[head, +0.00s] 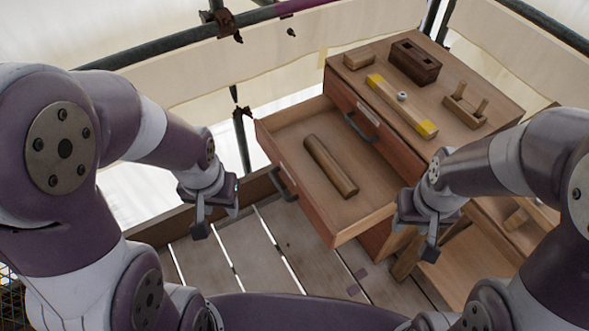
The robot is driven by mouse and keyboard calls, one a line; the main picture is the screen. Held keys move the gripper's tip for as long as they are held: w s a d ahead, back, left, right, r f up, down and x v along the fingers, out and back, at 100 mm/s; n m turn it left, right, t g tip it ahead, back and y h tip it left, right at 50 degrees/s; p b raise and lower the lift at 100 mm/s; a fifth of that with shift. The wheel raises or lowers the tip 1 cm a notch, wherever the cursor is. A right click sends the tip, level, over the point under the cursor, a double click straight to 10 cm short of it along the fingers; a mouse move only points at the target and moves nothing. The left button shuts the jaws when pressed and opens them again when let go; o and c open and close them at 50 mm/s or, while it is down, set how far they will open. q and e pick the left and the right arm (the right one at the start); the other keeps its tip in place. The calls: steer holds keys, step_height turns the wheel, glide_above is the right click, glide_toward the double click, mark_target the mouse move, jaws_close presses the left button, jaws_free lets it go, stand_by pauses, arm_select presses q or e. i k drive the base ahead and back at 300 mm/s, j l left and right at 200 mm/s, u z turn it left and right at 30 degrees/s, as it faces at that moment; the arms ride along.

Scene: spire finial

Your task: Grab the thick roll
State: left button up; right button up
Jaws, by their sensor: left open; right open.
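A thick brown wooden roll (331,166) lies in the pulled-out drawer (282,148), slanting from upper left to lower right. My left gripper (207,222) is open and empty, left of the drawer front and apart from the roll. My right gripper (420,238) is open and empty, to the right of the roll near the drawer's right corner. Neither gripper touches the roll.
The cabinet top (462,75) holds a dark block with holes (414,62), a yellow-ended bar (402,106), a small wooden block (359,58) and a pegged rack (465,106). Scaffold pipes run behind. The plank floor (285,245) lies below.

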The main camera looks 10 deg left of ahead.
mark_target(344, 184)
steer(key=i+z, duration=0.7)
steer(key=i+j+z, duration=0.1)
steer(key=z, duration=0.25)
steer(key=i, duration=0.1)
